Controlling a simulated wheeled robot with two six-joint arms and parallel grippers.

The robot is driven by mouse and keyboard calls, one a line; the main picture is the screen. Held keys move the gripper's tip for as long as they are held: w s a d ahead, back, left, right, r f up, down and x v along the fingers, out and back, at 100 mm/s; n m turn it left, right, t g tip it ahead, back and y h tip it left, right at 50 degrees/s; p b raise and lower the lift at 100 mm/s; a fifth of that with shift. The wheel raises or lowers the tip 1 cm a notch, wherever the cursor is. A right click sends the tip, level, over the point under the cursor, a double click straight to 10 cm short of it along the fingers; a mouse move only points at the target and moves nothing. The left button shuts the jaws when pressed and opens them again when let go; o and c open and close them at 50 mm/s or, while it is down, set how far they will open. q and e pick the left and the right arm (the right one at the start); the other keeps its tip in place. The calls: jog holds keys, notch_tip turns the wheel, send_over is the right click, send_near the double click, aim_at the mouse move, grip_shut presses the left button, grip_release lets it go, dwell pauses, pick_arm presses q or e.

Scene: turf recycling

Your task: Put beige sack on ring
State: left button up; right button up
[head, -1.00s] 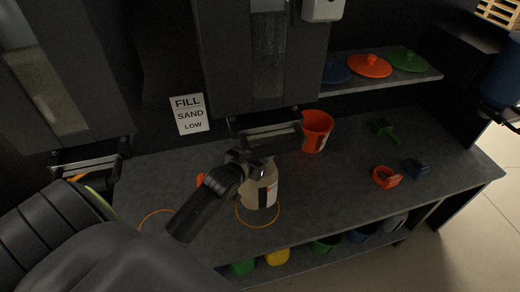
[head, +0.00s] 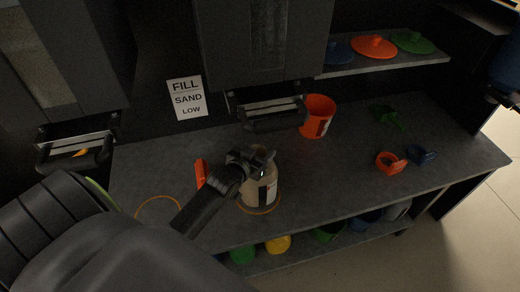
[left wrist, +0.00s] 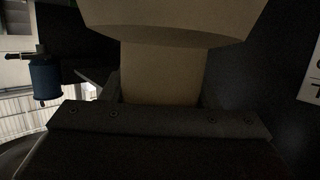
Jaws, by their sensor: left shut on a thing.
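The beige sack (head: 257,192), with a white and dark label, is upright over the bench. My left gripper (head: 262,160) is shut on its top. In the left wrist view the sack's beige neck (left wrist: 163,75) fills the space between the fingers (left wrist: 160,103). A thin orange ring (head: 270,211) on the bench shows around the sack's base. I cannot tell whether the base touches the bench. A second orange ring (head: 158,197) lies to the left, partly behind my arm. My right gripper is not in view.
An orange bucket (head: 318,116) stands behind, right of the sack, near the dispenser (head: 270,112). An orange object (head: 200,173) stands left of the gripper. A green scoop (head: 388,116), an orange piece (head: 389,162) and a blue piece (head: 421,155) lie right. The bench's middle right is clear.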

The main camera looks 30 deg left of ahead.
pick_arm(q)
jog(key=shift+f, duration=0.25)
dwell(0.5)
jog(key=o, duration=1.5)
jog(key=shift+o, duration=1.4)
jog(key=shift+f, duration=0.1)
jog(key=shift+s, duration=0.1)
jog(key=b+v, duration=0.1)
jog(key=v, duration=1.6)
jog(key=shift+s, duration=0.15)
